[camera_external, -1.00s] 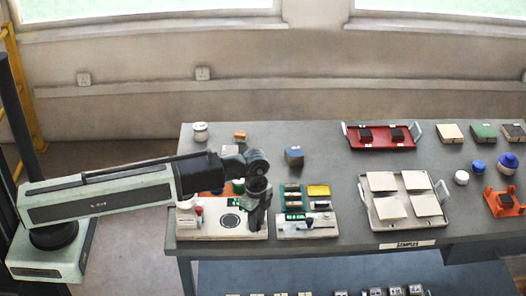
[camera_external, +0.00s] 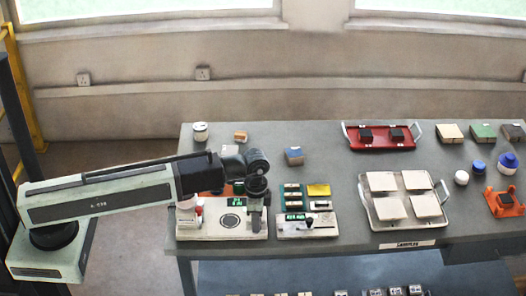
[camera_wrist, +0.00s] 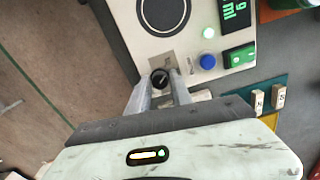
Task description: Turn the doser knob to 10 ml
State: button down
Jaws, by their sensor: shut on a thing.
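The doser (camera_external: 190,231) is a pale box at the table's front left edge, with a round dark plate (camera_wrist: 163,12). Its black knob (camera_wrist: 159,77) sits between my fingertips in the wrist view and carries a light pointer line. My gripper (camera_wrist: 160,80) is shut on the knob, one finger on each side; it also shows in the external view (camera_external: 255,225), pointing down, where it hides the knob. The doser's green display (camera_wrist: 237,10) appears sideways and shows one digit followed by "ml"; the digit looks like a 6 or 9.
Beside the knob are a lit round button (camera_wrist: 208,33), a blue button (camera_wrist: 207,62) and a green switch (camera_wrist: 239,57). A second device (camera_external: 305,228) stands close to the right. A white-lidded jar (camera_external: 200,132) stands behind, and a tile tray (camera_external: 374,220) is farther right.

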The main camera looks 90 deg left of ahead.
dwell(0.4)
jog(key=c, duration=1.1)
grip_release()
jog(key=shift+c, duration=0.2)
notch_tip(320, 180, up, 8)
jog(key=p, duration=0.8)
jog(key=shift+f, duration=0.1)
jog(key=shift+r+n, duration=0.3)
jog(key=shift+n, duration=0.3)
jog(key=shift+c, duration=0.2)
jog(key=shift+f, duration=0.2)
